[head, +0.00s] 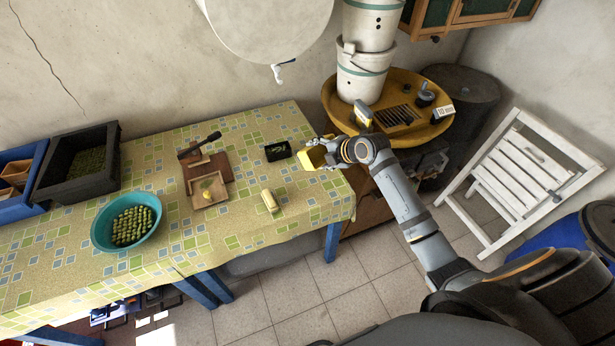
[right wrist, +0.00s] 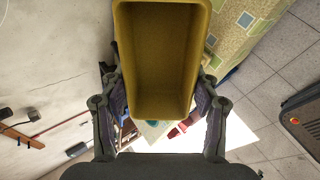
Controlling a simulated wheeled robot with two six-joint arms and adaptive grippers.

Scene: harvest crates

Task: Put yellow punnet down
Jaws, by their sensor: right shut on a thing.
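The yellow punnet (right wrist: 155,60) is held between the two fingers of my right gripper (right wrist: 158,108) in the right wrist view; it looks empty inside. In the head view the punnet (head: 311,157) shows as a small yellow shape at the tip of my right gripper (head: 318,152), near the right end of the table. The gripper hides part of it. The table (head: 285,225) has a green and yellow patterned cover. Whether the punnet touches the table is hard to tell; it appears above its right edge. My left gripper is not in view.
On the table are a small black punnet (head: 278,151), a pale yellow object (head: 270,201), a wooden device with a handle (head: 208,189), a teal bowl (head: 100,233) of green produce and a dark crate (head: 57,190). A yellow round tray (head: 440,128) with buckets stands behind. The table's front right is clear.

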